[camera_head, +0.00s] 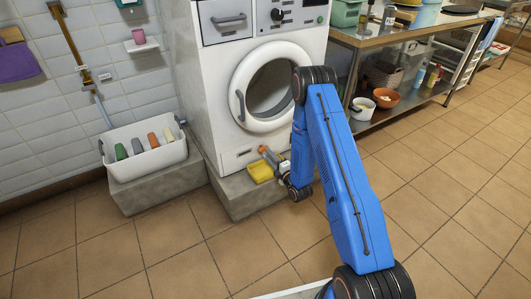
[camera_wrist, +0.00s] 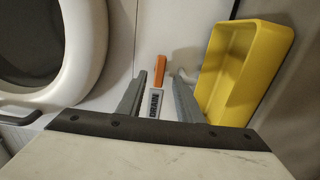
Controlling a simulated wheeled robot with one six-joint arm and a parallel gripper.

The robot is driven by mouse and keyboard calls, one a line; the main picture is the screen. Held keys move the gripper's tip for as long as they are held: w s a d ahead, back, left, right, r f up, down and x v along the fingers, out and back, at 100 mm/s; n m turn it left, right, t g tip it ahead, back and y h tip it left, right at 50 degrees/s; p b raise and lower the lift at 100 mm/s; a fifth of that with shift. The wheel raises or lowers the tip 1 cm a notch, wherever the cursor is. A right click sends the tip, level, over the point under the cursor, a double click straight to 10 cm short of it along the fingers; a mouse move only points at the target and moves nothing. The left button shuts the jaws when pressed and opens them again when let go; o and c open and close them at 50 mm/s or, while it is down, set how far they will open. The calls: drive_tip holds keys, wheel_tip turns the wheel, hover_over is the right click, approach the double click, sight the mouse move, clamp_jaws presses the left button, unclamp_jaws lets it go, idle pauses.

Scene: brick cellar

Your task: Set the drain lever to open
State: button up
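The drain lever (camera_wrist: 155,70) is a short orange bar on the white front of the washing machine (camera_head: 208,110), beside a DRAIN label (camera_wrist: 154,104). In the wrist view it shows in the gap between my two grey fingers. My gripper (camera_wrist: 160,78) is open, with a finger on each side of the lever. I cannot tell whether either finger touches it. In the head view my gripper (camera_head: 272,158) is low at the machine's front, and the lever is hard to make out there.
A yellow tray (camera_wrist: 250,65) stands close to the right finger; it also shows in the head view (camera_head: 260,172). The round door (camera_wrist: 95,50) is left of the gripper. A white caddy (camera_head: 150,165) sits on a stone block at left. The tiled floor in front is clear.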

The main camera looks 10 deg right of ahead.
sight(263, 148)
drive_tip(key=shift+x, duration=2.2)
clamp_jaws()
